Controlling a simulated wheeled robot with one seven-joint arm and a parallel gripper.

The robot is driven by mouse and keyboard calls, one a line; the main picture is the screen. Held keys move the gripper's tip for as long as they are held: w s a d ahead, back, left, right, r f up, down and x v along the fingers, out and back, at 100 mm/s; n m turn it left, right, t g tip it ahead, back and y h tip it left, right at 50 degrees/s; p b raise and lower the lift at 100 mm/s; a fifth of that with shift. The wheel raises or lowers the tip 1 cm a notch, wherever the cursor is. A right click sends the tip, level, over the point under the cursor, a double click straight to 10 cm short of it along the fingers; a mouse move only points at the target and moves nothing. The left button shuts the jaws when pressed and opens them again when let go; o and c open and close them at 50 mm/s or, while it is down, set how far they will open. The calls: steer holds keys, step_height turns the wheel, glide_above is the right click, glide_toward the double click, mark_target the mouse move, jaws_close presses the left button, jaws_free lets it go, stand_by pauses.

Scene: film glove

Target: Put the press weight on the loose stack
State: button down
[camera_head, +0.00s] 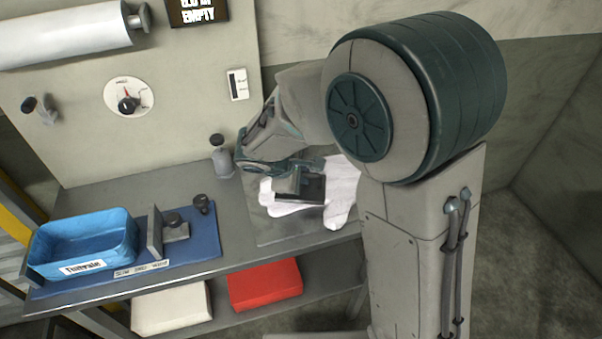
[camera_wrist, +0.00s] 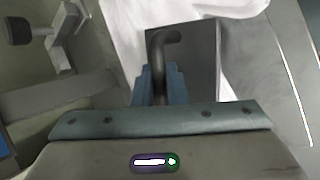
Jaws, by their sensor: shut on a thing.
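The press weight is a dark, flat block (camera_head: 314,188) with a bent dark handle. In the wrist view the weight (camera_wrist: 198,65) lies just beyond my gripper (camera_wrist: 158,80), whose blue fingers are closed around the handle. In the head view my gripper (camera_head: 292,177) is over the right part of the bench. White, sheet-like layers (camera_head: 342,188), apparently the loose stack, spread under and around the weight; they also show in the wrist view (camera_wrist: 126,20). I cannot tell whether the weight touches them. My gripper and the weight hide part of the stack.
The stack lies on a grey plate (camera_head: 262,228) on the bench. On the left, a blue tray (camera_head: 125,238) and dark knobbed fittings (camera_head: 174,225) stand on a blue mat (camera_head: 205,243). Red (camera_head: 264,285) and white (camera_head: 171,309) packs lie on the lower shelf.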

steer(key=shift+f+b, duration=0.3)
steer(key=shift+b, duration=0.15)
steer(key=shift+f, duration=0.1)
steer(key=c, duration=1.5)
jaws_free()
steer(key=shift+o, duration=0.2)
